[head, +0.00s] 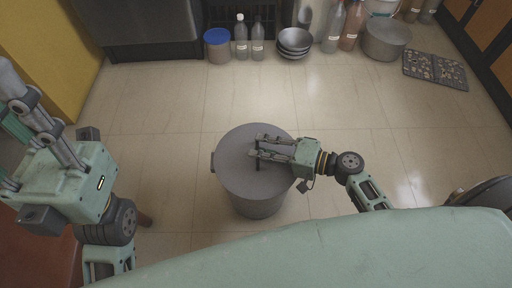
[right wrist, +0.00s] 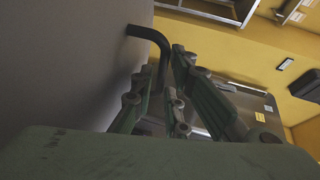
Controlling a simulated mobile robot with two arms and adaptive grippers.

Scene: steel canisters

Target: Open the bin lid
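A grey round bin (head: 258,205) stands on the floor in the middle of the head view. Its flat grey lid (head: 238,180) lies over the top and looks closed. My right gripper (head: 258,147) reaches in from the right above the lid, its two fingers apart. In the right wrist view, a dark bent handle (right wrist: 150,33) comes off a grey surface and runs down between the fingers (right wrist: 165,75); I cannot tell whether they touch it. My left gripper (head: 15,125) is at the left edge, away from the bin, its fingers partly cut off.
Along the back stand a blue-lidded container (head: 218,50), bottles (head: 241,40), stacked bowls (head: 294,42) and a grey pot (head: 386,40). A dark tray (head: 435,70) lies at the back right. The tiled floor around the bin is mostly clear.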

